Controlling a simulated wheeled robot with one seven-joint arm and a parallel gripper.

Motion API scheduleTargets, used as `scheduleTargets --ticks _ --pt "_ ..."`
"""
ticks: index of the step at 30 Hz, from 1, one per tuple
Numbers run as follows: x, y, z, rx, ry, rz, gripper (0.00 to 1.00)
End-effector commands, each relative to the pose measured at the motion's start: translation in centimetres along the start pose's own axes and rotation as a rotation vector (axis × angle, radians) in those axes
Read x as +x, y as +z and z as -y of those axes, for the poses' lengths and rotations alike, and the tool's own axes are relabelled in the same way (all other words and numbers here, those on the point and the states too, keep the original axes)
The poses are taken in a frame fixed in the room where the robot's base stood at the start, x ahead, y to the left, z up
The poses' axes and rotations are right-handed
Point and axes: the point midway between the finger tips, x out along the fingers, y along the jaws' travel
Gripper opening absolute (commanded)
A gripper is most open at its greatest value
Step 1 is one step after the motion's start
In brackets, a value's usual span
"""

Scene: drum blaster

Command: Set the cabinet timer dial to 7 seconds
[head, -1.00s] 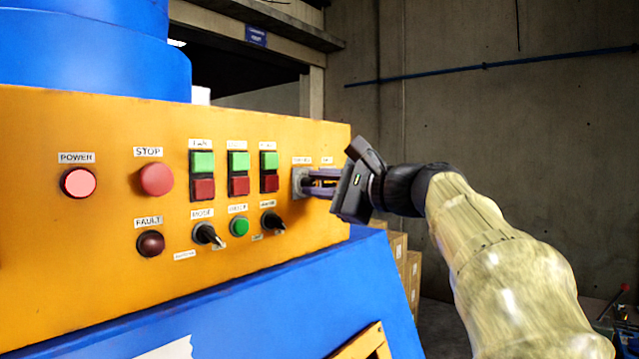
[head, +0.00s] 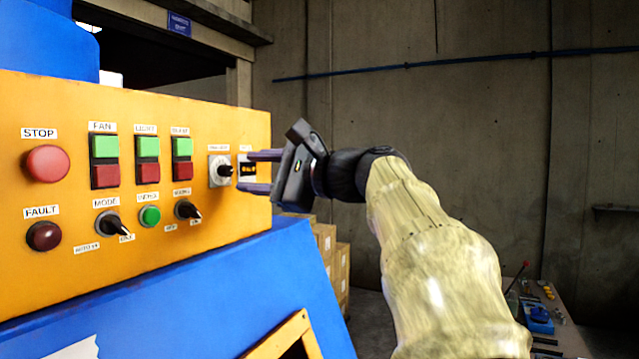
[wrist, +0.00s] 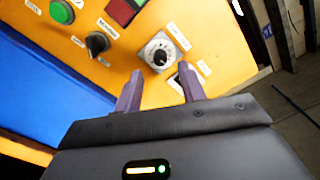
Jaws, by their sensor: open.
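The timer dial (head: 219,170) is a black knob on a pale square plate at the right end of the orange panel. It shows large in the wrist view (wrist: 160,52), with a round silver scale whose marks are too small to read. A small dark display (head: 248,169) with amber digits sits just right of it; I cannot read the value. My gripper (head: 247,172) is open and empty, with its purple fingers pointing at the panel near the display. In the wrist view the fingertips (wrist: 160,73) lie below the dial, spread apart, and do not hold it.
Green and red push buttons (head: 148,159) and two black selector knobs (head: 188,210) are left of the dial. A blue sloped cabinet (head: 200,295) lies below the panel. Cardboard boxes (head: 326,245) and a tool bench (head: 545,315) stand behind, right.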

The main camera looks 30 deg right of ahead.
Motion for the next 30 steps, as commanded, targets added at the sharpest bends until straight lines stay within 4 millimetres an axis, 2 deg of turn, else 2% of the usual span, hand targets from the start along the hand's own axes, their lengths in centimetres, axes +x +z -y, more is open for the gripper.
scheduleTargets --ticks 1,9,18,22,30 --pt "-1.2 -0.2 -0.3 -0.002 -0.004 -0.003 0.4" --pt "-6.6 -0.2 -0.2 -0.002 -0.004 -0.003 0.4" --pt "-12.0 -0.2 -0.1 0.0 -0.002 -0.004 0.4" --pt "-13.1 -0.1 -0.1 0.0 0.0 -0.003 0.4" --pt "-13.3 -0.1 0.0 0.001 0.0 -0.001 0.4"
